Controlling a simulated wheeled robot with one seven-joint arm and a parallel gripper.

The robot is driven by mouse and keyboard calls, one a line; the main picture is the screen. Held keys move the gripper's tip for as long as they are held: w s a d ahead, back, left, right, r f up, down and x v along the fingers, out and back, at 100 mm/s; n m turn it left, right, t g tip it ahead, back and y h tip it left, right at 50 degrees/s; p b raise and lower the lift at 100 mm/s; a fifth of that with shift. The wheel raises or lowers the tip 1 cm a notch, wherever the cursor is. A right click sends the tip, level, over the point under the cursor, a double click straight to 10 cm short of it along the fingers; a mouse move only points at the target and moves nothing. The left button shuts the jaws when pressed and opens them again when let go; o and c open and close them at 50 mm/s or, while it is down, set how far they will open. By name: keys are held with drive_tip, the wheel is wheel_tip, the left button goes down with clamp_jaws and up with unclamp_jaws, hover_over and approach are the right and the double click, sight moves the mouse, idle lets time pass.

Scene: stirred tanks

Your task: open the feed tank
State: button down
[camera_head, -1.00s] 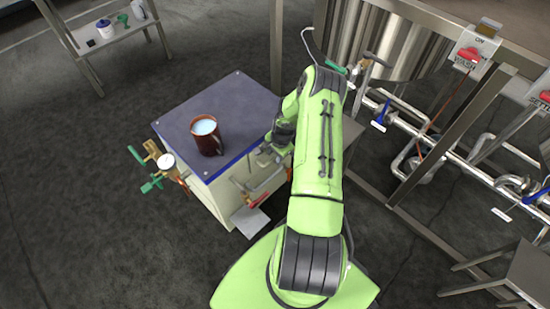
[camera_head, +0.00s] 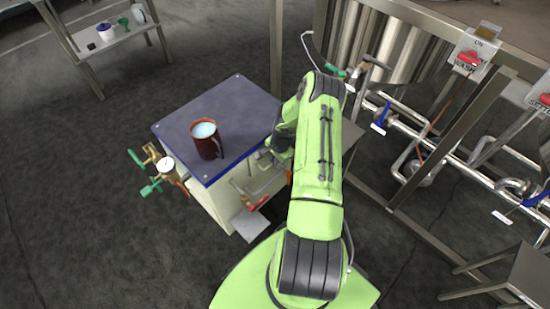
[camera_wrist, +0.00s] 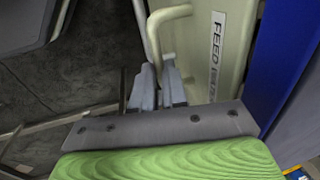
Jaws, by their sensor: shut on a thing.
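The feed tank (camera_head: 207,207) is a cream box with a dark blue-edged top, standing left of my arm. In the wrist view its cream front carries a FEED label (camera_wrist: 216,55). A cream bent handle (camera_wrist: 166,16) stands out beside the label and runs down to my gripper (camera_wrist: 156,88). My gripper is shut on this handle, though the jaws partly hide the grip. In the head view my gripper (camera_head: 268,157) is at the tank's right side, partly hidden by my arm. I see no open gap at the tank.
A brown mug (camera_head: 206,139) with pale liquid stands on the tank's top. A gauge with green-handled valves (camera_head: 158,165) sticks out on the left, and a red-handled valve (camera_head: 257,203) at the front. Pipes and a steel frame (camera_head: 440,120) stand to the right.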

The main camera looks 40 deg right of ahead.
drive_tip(key=s+p, duration=0.2)
drive_tip(key=s, duration=1.1)
drive_tip(key=shift+s+d, duration=0.15)
drive_tip(key=shift+d, duration=0.05)
drive_tip(key=c, duration=1.2)
unclamp_jaws()
drive_tip(key=shift+o, duration=0.2)
drive_tip(key=p+v, duration=0.5)
drive_tip(key=v, duration=1)
drive_tip(key=shift+r, duration=0.4)
